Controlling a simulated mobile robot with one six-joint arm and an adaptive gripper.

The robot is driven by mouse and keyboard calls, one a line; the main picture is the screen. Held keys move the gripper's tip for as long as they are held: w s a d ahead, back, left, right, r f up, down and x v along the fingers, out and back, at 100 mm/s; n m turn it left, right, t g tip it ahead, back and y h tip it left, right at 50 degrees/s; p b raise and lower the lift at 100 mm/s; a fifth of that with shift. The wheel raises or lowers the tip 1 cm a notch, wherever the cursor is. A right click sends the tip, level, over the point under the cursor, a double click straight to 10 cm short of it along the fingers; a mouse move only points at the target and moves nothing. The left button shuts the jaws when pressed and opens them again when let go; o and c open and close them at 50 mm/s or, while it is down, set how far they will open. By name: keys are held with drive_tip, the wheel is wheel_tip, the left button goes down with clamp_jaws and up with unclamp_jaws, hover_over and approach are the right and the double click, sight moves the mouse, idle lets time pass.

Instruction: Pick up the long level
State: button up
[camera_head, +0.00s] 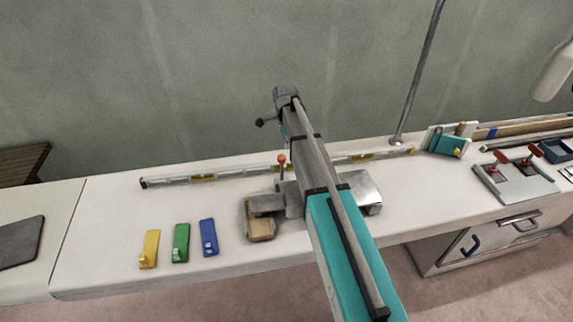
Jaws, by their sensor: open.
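The long level (215,175) lies flat along the back of the white bench, a slim grey bar with yellow vial windows. Its left end is in plain view. Its right part shows beyond my arm, and its middle is hidden behind my arm and a red-knobbed fixture. My teal and grey arm reaches up from the bottom of the picture, across the bench and over the level's line. I cannot make out the fingers of my gripper; they seem hidden by the arm. Nothing is seen holding the level.
The grey metal fixture (265,205) stands mid-bench. Yellow (149,249), green (181,243) and blue (208,238) small pieces lie at the front left. A thin grey pole (418,75) rises at the back right. Red-handled clamps (515,184) stand at the right.

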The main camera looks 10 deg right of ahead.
sight(285, 165)
drive_tip(key=shift+w+a+f+m, duration=0.1)
drive_tip(key=shift+w+m, duration=0.2)
drive_tip(key=shift+w, duration=0.35)
drive_tip(key=shift+f, duration=0.1)
wheel_tip(285, 165, down, 8)
drive_tip(key=b, duration=0.8)
drive_tip(key=shift+f+b, duration=0.25)
drive_tip(key=shift+b, duration=0.1)
drive_tip(key=shift+f+b, duration=2.6)
drive_tip(key=shift+c, duration=0.3)
clamp_jaws()
